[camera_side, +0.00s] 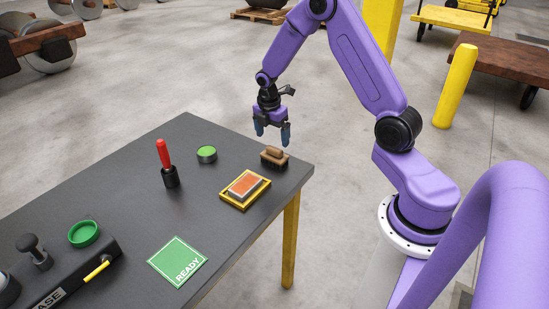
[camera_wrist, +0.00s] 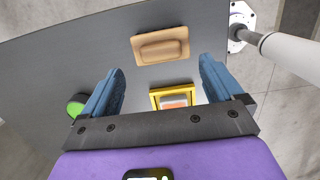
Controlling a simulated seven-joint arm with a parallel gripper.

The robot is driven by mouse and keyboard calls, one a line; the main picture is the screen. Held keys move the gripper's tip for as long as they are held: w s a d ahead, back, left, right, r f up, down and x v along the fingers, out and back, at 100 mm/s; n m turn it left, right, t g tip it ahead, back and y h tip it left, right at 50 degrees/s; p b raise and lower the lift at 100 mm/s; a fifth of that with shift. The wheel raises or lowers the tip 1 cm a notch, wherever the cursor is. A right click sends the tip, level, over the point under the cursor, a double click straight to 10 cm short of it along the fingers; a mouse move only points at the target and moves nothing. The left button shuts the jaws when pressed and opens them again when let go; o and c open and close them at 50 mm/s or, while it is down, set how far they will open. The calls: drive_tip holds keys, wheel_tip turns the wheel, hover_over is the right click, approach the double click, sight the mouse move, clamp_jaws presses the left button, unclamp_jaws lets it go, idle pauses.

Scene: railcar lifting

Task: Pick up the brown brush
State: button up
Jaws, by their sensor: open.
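The brown brush (camera_side: 274,157) lies on the dark table near its far right corner, with a raised handle on top. In the wrist view the brush (camera_wrist: 161,46) is at upper centre, ahead of the fingertips and roughly between their lines. My gripper (camera_side: 272,137) has blue fingers and hangs above the table, just above the brush and apart from it. In the wrist view my gripper (camera_wrist: 162,72) is open with nothing between its fingers.
A yellow-framed tray with an orange block (camera_side: 245,188) sits close beside the brush. A green round button (camera_side: 206,154), a red-handled tool in a black holder (camera_side: 167,165) and a green READY card (camera_side: 177,262) are on the table (camera_side: 120,200).

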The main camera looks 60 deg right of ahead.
sight(274, 148)
drive_tip(key=shift+d+f, duration=0.2)
drive_tip(key=shift+f, duration=1.05)
drive_tip(key=shift+d+f, duration=0.2)
drive_tip(key=shift+f, duration=1.05)
drive_tip(key=c, duration=1.5)
drive_tip(key=shift+c, duration=0.2)
drive_tip(key=shift+r, duration=0.1)
drive_tip(key=shift+r, duration=0.45)
wheel_tip(274, 148, up, 2)
drive_tip(key=shift+r, duration=0.15)
drive_tip(key=s+a+r, duration=0.2)
drive_tip(key=s+r, duration=0.3)
drive_tip(key=s, duration=0.1)
drive_tip(key=s+a+r, duration=0.2)
drive_tip(key=s+r, duration=0.2)
drive_tip(key=s, duration=0.3)
drive_tip(key=shift+s+a+r, duration=0.2)
drive_tip(key=shift+a+r, duration=0.05)
drive_tip(key=shift+r, duration=0.1)
